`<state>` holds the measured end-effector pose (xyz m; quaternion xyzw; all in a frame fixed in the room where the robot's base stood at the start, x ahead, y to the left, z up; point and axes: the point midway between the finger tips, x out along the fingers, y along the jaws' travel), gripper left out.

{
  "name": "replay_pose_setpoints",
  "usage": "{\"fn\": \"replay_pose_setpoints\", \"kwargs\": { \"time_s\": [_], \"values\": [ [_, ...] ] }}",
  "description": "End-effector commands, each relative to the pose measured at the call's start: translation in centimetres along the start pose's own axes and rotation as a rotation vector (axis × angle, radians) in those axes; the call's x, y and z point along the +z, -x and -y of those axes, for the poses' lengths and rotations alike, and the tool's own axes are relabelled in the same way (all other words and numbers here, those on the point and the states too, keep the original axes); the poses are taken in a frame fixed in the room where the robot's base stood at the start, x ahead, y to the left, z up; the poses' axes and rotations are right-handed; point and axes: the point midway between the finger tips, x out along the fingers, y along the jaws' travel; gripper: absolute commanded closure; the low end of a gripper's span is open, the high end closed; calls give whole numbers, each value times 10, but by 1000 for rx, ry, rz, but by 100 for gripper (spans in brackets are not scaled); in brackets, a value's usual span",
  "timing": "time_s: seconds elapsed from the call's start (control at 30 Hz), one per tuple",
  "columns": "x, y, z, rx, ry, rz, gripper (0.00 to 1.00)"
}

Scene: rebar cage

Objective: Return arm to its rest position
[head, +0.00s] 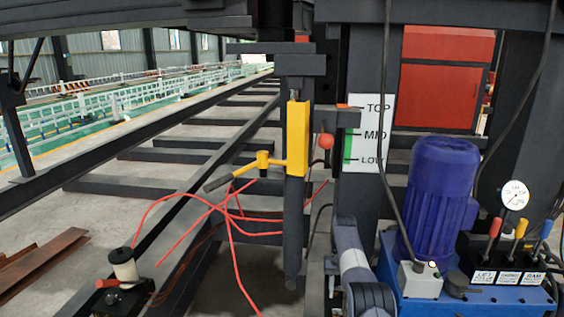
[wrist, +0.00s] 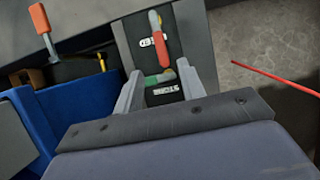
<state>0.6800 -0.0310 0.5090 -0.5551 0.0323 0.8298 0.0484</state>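My gripper (wrist: 160,70) shows in the wrist view with its two light grey fingers spread apart. Nothing is visibly held between them. Beyond the fingers is a dark panel with small white labels and a red lever (wrist: 158,42); I cannot tell whether a finger touches the panel. In the head view my grey arm (head: 352,262) is low in the middle, beside the blue hydraulic unit. The gripper itself cannot be made out there.
A blue motor (head: 437,195) and red, yellow and blue levers (head: 520,228) stand close on the right. A yellow-handled post (head: 298,140) with a red ball and a TOP/MID/LOW board (head: 368,135) stand ahead. Red wires (head: 232,225) loop left. Dark floor beams (head: 150,156) lie beyond.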

Motion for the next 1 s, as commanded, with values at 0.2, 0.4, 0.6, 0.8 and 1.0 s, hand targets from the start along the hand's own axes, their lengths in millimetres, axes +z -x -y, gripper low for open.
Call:
{"fn": "replay_pose_setpoints", "kwargs": {
  "time_s": [0.2, 0.4, 0.6, 0.8, 1.0],
  "values": [
    [-1, -20, 0, 0, 0, 3, 62],
    [-1, -39, 0, 0, 0, 3, 62],
    [-1, -67, 0, 0, 0, 3, 62],
    [0, -103, 0, 0, 0, 5, 62],
    [1, -108, -8, -50, -120, 0, 62]
  ]
}}
